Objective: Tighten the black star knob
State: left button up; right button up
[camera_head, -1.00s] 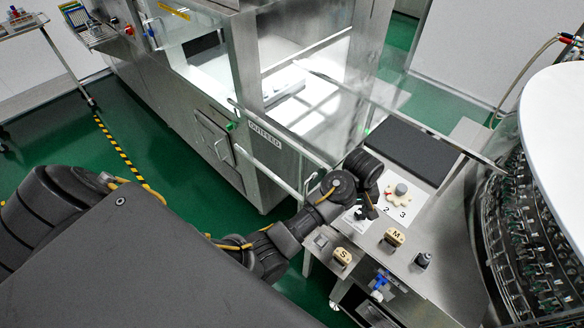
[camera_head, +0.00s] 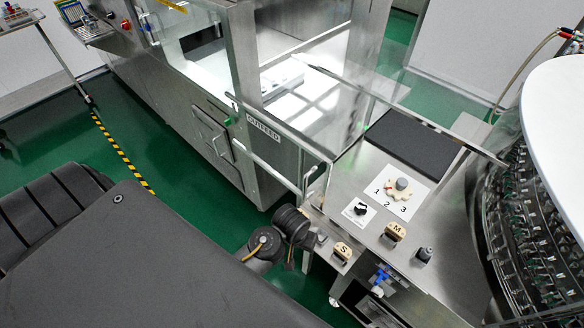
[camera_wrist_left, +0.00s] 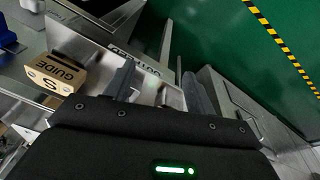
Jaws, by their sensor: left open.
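The black star knob (camera_head: 361,208) sits on a small white plate on the steel table, left of the dial marked 1, 2, 3. It does not show in the left wrist view. My left arm's dark wrist is left of the block marked S, lower left of the knob and apart from it. The gripper itself is hard to make out in the head view. In the left wrist view my left gripper (camera_wrist_left: 160,85) has its two fingers spread, with nothing between them. My right gripper is not in view.
The S block (camera_head: 342,251) also shows in the left wrist view (camera_wrist_left: 57,72). The M block (camera_head: 394,232), a small dark knob (camera_head: 423,256) and the beige dial (camera_head: 400,188) share the table.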

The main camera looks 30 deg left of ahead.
pick_arm(q)
notch_tip(320, 180, down, 12)
jog(key=s+m+b, duration=0.1)
jog(key=s+b, duration=0.1)
jog(key=shift+s+a+f, duration=0.25)
jog(key=shift+s+a, duration=0.1)
jog(key=shift+a, duration=0.1)
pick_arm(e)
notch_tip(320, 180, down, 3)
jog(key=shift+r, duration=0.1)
pick_arm(q)
jog(key=s+a+f+m+t+b, duration=0.1)
jog(key=s+f+b, duration=0.15)
jog(key=f, duration=0.45)
jog(key=s+a+f+m+t+b, duration=0.1)
jog(key=s+f, duration=0.2)
jog(key=f, duration=0.5)
jog(key=s+a+f+g+b, duration=0.1)
jog(key=s+a+f+b, duration=0.1)
jog(key=s+f, duration=0.6)
jog(key=s+a+f+m+g+b, duration=0.1)
jog(key=s+a+f+g+b, duration=0.1)
jog(key=s+f, duration=0.6)
jog(key=s+a+b, duration=0.1)
jog(key=s+b, duration=0.1)
jog(key=s, duration=0.4)
jog(key=shift+a+y+b, duration=0.3)
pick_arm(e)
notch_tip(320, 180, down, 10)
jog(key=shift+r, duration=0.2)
